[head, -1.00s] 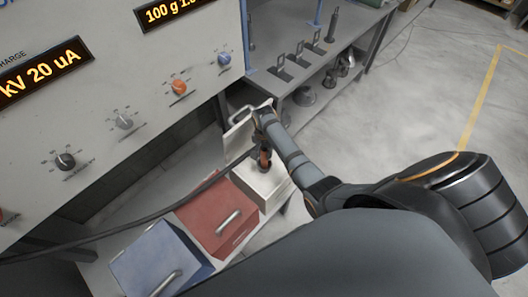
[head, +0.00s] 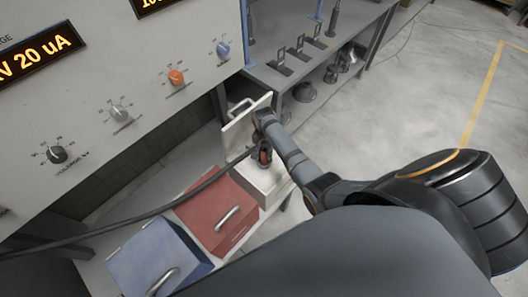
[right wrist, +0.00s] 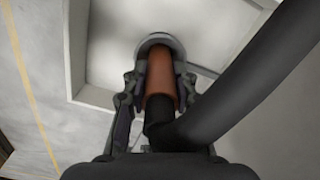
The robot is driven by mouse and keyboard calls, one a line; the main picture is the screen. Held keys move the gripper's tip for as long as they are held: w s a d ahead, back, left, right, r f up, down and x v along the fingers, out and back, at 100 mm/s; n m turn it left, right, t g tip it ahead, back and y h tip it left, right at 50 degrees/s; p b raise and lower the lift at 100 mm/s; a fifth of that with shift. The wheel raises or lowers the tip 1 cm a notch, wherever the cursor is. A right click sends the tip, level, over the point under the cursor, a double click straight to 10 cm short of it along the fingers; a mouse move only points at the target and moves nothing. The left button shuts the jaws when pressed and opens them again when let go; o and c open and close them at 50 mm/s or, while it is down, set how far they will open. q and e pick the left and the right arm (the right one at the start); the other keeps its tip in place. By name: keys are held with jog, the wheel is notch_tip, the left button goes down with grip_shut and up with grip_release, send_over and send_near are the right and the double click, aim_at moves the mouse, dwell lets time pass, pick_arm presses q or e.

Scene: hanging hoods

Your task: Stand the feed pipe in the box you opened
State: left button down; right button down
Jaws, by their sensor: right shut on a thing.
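The feed pipe (right wrist: 161,80) is a copper-coloured tube with a grey flanged end and a thick black hose. My right gripper (head: 264,153) is shut on it; in the right wrist view the fingers (right wrist: 158,98) lie on either side of the tube. The pipe also shows in the head view, roughly upright over the open white box (head: 274,195). The box's lid (head: 238,125) stands raised at the back. In the right wrist view the flange is against the pale box interior; whether it touches the floor is unclear. My left gripper is out of view.
A closed red box (head: 211,203) and a closed blue box (head: 150,257) stand beside the white one. The black hose (head: 110,234) runs across in front of the control panel (head: 120,75). A grey bench (head: 290,75) with metal parts stands behind.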

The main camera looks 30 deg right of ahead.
jog(key=c, duration=1)
grip_release()
notch_tip(320, 180, up, 12)
jog(key=shift+r, duration=0.1)
